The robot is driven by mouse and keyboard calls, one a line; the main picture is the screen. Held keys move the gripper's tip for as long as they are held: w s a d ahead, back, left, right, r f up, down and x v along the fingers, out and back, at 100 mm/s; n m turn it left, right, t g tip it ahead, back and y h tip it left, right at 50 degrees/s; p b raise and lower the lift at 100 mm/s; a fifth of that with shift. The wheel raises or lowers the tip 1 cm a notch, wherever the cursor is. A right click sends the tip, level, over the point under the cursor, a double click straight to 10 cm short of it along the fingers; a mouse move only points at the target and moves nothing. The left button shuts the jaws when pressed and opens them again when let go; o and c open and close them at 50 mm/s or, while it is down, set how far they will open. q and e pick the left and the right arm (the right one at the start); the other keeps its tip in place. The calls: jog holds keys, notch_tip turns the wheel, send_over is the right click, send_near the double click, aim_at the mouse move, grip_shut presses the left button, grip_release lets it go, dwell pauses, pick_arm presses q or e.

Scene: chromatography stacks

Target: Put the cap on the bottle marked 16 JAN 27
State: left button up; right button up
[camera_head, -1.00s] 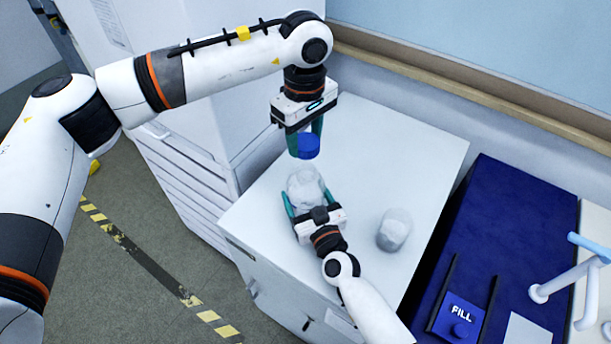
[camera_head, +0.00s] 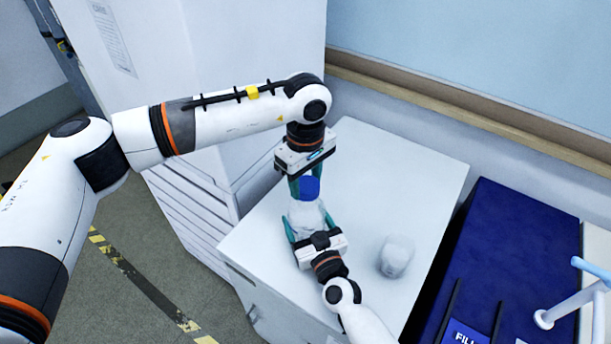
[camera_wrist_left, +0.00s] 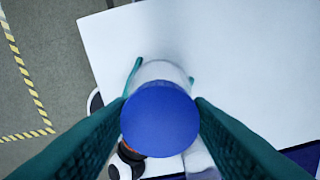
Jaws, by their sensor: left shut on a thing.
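A blue cap (camera_head: 309,188) is in the fingers of my left gripper (camera_head: 305,193), which is shut on it. In the left wrist view the cap (camera_wrist_left: 160,118) is a round blue disc between the teal fingers. A whitish, clear bottle (camera_head: 307,216) stands upright on the white worktop just under the cap, and its body also shows behind the cap in the left wrist view (camera_wrist_left: 166,71). My right gripper (camera_head: 309,222) has its teal fingers on both sides of this bottle. The cap hides the bottle's mouth; whether they touch I cannot tell. No date marking is readable.
A second whitish bottle (camera_head: 396,256) stands to the right on the white worktop (camera_head: 380,165). A dark blue surface (camera_head: 510,230) with a FILL sign (camera_head: 465,336) lies further right. The worktop behind the bottles is clear.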

pick_arm(q)
jog(key=shift+f, duration=0.5)
jog(key=shift+f, duration=0.55)
pick_arm(e)
jog(key=c, duration=0.5)
pick_arm(q)
jog(key=m, duration=0.9)
jog(key=shift+d+m, duration=0.15)
jog(key=shift+m, duration=0.25)
jog(key=m, duration=0.4)
jog(key=shift+m, duration=0.4)
jog(key=m, duration=0.4)
jog(key=shift+d+m, duration=0.1)
jog(key=shift+m, duration=0.3)
